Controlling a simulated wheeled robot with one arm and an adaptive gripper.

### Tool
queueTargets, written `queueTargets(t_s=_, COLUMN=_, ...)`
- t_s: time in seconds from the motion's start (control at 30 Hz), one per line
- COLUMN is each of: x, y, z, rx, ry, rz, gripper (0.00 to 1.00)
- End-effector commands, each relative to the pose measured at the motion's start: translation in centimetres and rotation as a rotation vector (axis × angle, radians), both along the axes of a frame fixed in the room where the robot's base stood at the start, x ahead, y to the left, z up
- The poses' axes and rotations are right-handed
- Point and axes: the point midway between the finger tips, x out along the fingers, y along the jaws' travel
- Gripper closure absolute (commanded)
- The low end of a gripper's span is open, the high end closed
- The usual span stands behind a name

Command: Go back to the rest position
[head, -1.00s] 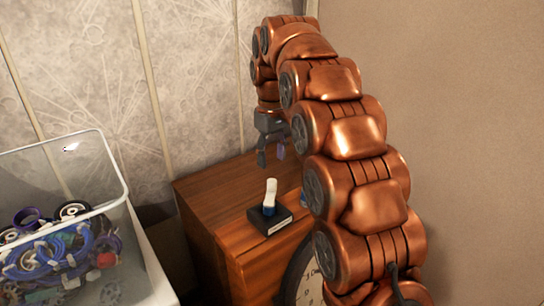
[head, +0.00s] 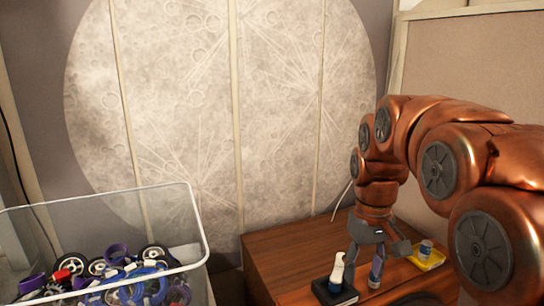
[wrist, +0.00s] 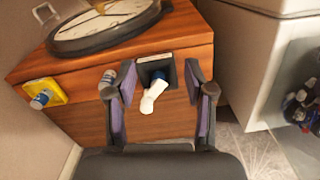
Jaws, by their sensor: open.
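My gripper (head: 378,260) hangs fingers-down over the wooden cabinet (head: 285,255) in the head view. In the wrist view its two dark fingers with purple inner pads (wrist: 158,88) stand apart with nothing held between them. A white item with a blue part (head: 337,272) stands on a small black base on the cabinet, just left of the gripper in the head view. In the wrist view this white item (wrist: 153,98) shows beyond and between the fingers, apart from them. My arm arches in from the right.
A yellow tray (head: 437,262) holds a blue-and-white item on the cabinet's right. A round clock (wrist: 105,28) lies on the cabinet in the wrist view. A clear bin (head: 195,225) of wheels and parts stands at left. A moon-patterned wall panel (head: 280,110) stands behind.

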Motion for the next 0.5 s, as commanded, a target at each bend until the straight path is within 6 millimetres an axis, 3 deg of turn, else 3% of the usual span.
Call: queueTargets(t_s=0.5, x=-13.1, y=0.0, z=-1.6, rx=-0.011, ry=0.052, rz=-0.122, gripper=0.47)
